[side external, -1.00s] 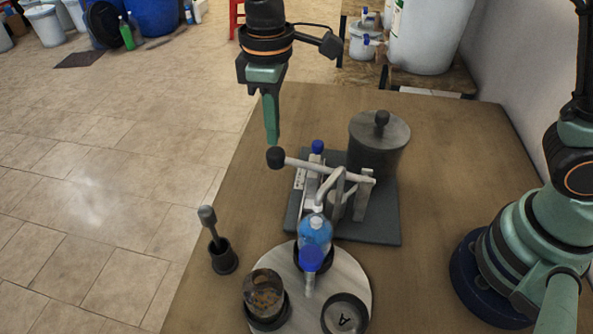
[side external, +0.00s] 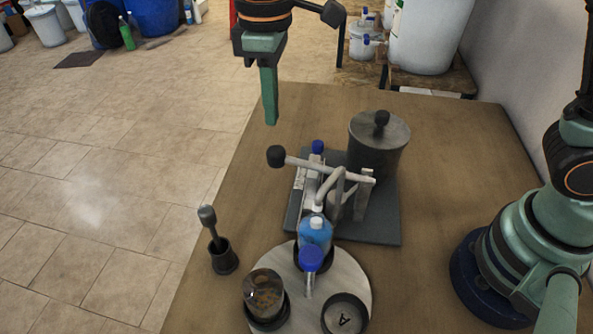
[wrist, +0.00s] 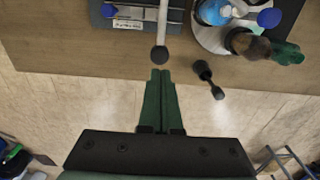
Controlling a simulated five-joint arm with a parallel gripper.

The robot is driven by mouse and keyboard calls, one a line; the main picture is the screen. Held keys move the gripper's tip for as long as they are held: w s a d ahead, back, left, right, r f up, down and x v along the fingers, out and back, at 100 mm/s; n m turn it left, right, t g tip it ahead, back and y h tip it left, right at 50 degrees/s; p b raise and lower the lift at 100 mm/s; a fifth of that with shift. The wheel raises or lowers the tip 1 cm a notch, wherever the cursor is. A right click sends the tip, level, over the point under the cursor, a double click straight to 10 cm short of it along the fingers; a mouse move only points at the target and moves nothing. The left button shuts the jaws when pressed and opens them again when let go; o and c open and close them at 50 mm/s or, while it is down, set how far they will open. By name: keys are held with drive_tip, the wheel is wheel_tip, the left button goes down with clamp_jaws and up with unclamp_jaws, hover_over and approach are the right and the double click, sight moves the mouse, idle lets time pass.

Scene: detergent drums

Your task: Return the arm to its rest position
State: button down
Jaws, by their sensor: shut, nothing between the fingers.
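My gripper (side external: 271,122) hangs at the top middle of the side view, above the table's left edge. Its green fingers are together, with nothing between them. In the wrist view my gripper (wrist: 161,74) points at the black knob of the white lever (wrist: 160,52), which lies just beyond the tips in the picture. In the side view the lever (side external: 318,170) stretches over a dark base plate (side external: 385,232), below my gripper and apart from it.
A lidded grey drum (side external: 378,150) stands on the plate. A round pale board (side external: 345,270) holds a blue bottle (side external: 314,235), a glass jar (side external: 264,292) and a cup marked A (side external: 345,315). A dark brush-like tool in a holder (side external: 223,256) stands left. The table's far area is clear.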

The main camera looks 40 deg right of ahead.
drive_tip(key=s+d+r+m+t, duration=0.1)
drive_tip(key=s+d+m, duration=0.3)
drive_tip(key=d, duration=0.7)
drive_tip(key=s+d+r+m+t, duration=0.1)
drive_tip(key=s+d+m+t, duration=0.3)
drive_tip(key=d, duration=0.7)
drive_tip(key=shift+d+r+m+t, duration=0.3)
drive_tip(key=shift+d+r+m, duration=0.05)
drive_tip(key=shift+m, duration=0.15)
